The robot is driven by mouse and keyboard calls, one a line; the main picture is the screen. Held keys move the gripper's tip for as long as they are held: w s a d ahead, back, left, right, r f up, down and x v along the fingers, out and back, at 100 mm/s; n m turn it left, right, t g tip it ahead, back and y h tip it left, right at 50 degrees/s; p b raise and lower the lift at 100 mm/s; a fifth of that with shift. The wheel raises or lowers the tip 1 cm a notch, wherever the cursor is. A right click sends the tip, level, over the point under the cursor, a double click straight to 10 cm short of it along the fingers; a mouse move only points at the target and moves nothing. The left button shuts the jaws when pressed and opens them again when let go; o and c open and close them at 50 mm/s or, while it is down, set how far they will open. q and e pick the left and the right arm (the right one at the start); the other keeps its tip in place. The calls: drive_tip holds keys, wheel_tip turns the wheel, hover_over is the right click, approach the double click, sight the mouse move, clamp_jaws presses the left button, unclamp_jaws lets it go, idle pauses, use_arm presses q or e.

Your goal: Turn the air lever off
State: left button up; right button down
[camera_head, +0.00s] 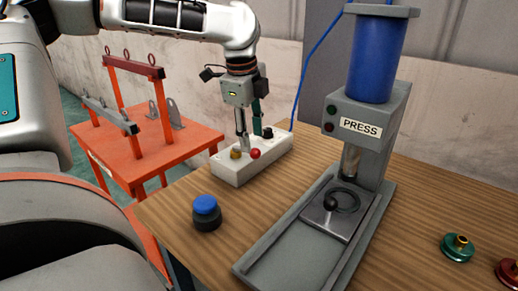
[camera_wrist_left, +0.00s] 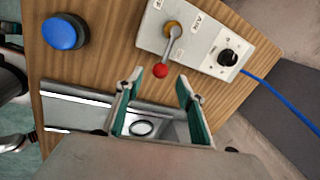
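The air lever is a short grey bar with a red ball knob (camera_head: 255,153) on a brass pivot (camera_head: 236,153). It sits on a pale control box (camera_head: 233,173) at the table's back left. In the left wrist view the lever (camera_wrist_left: 170,47) slants from the brass pivot to its red knob, beside a label that seems to read AIR. My left gripper (camera_head: 250,137) points down over the box. In the left wrist view its two green-padded fingers (camera_wrist_left: 158,86) are apart, with the red knob just beyond the gap and nothing held. My right gripper is not in view.
A grey press (camera_head: 365,125) with a blue cylinder stands right of the box. A blue-topped button (camera_head: 206,206) stands in front. A black knob (camera_wrist_left: 229,58) and blue hose are on the box's other end. Green (camera_head: 457,247) and red (camera_head: 508,271) parts lie at right.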

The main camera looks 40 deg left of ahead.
sight(254, 149)
use_arm(q)
drive_tip(key=f, duration=0.2)
drive_tip(key=w+f+b, duration=0.1)
drive_tip(key=f, duration=0.1)
drive_tip(key=shift+a+f, duration=0.1)
drive_tip(key=shift+f, duration=0.35)
drive_tip(key=shift+r, duration=0.1)
clamp_jaws()
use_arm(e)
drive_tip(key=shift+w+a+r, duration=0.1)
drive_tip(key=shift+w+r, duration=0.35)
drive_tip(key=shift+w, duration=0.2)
